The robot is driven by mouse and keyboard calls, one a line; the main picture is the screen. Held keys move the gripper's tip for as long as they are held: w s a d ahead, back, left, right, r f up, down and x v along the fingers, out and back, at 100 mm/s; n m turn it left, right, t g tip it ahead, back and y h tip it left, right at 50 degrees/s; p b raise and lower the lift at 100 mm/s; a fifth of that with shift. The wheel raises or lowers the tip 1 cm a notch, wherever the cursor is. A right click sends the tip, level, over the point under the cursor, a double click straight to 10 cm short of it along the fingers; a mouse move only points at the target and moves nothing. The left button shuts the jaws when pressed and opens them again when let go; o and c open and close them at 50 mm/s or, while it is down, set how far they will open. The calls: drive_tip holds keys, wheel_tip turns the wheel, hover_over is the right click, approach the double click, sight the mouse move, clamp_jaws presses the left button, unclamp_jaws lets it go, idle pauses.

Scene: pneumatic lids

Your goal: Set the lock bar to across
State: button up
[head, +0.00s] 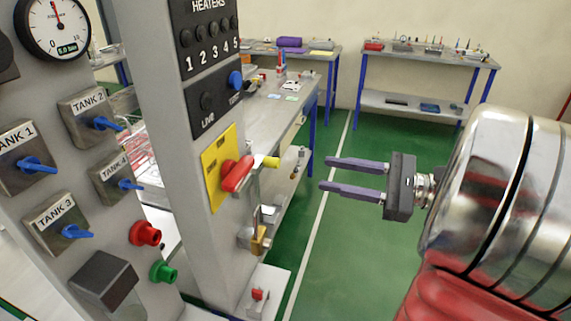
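A grey post carries a yellow plate (212,180) with a red handle (237,174) on it, tilted up to the right. A short yellow-tipped piece (268,162) sticks out just right of the handle. Below it, a metal hasp-like part and a brass padlock (260,241) hang at the post's right edge. I cannot tell for certain which of these parts is the lock bar. My gripper (324,173) is to the right of the handle, apart from it. Its two purple-grey fingers point left, are spread, and hold nothing.
On the left is a panel with a gauge (53,24), tank valves with blue levers (37,165), and red (145,233) and green buttons. Heater switches sit above the plate. A workbench (290,116) stands behind the post. Green floor is clear behind my gripper.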

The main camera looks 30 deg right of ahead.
sight(279, 165)
drive_tip(key=x, duration=1.1)
drive_tip(key=shift+w+a+f, duration=0.1)
drive_tip(key=shift+w+a, duration=0.15)
drive_tip(key=shift+c, duration=0.4)
clamp_jaws()
